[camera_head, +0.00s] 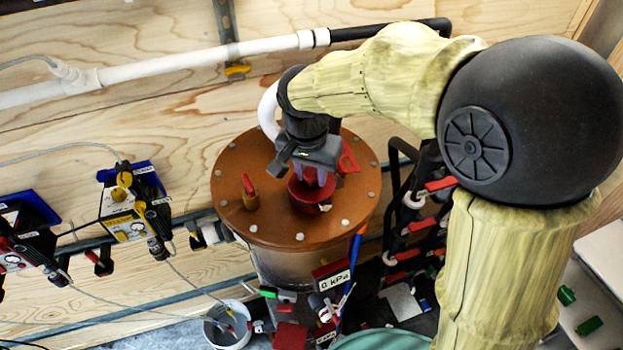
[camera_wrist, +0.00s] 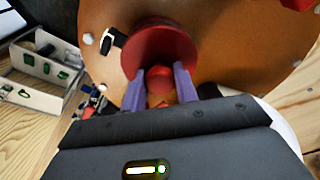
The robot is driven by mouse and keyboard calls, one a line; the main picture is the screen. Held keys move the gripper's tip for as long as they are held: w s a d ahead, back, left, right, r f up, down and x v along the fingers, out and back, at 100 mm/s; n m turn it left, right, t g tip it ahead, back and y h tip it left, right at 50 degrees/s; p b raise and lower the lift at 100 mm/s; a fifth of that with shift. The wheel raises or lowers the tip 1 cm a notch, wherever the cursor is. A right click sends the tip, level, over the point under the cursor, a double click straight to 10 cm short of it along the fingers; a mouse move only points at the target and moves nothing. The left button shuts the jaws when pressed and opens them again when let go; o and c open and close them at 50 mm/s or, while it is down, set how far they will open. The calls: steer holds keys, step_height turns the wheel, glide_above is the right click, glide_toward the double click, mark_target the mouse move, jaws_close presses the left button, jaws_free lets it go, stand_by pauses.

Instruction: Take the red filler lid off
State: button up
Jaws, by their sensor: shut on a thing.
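The red filler lid (camera_head: 308,197) is a round red disc with a raised knob, near the middle of the orange-brown round top (camera_head: 240,168) of a filter tank. In the wrist view the red lid (camera_wrist: 158,52) shows large against the orange top (camera_wrist: 225,40). My gripper (camera_head: 318,174) points down at the lid. In the wrist view the two purple fingers of my gripper (camera_wrist: 166,82) stand on either side of the red knob and are shut on it. Whether the lid is seated or raised off the top cannot be told.
A red-tipped fitting (camera_head: 250,193) stands on the tank top left of the lid, and a red handle (camera_head: 348,160) is at its right. A white pipe (camera_head: 200,68) runs along the wooden wall behind. A bucket (camera_head: 228,325) stands below.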

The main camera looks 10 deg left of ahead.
mark_target(312, 172)
step_height(312, 172, up, 10)
steer(key=shift+r+b, duration=0.1)
steer(key=shift+b, duration=0.85)
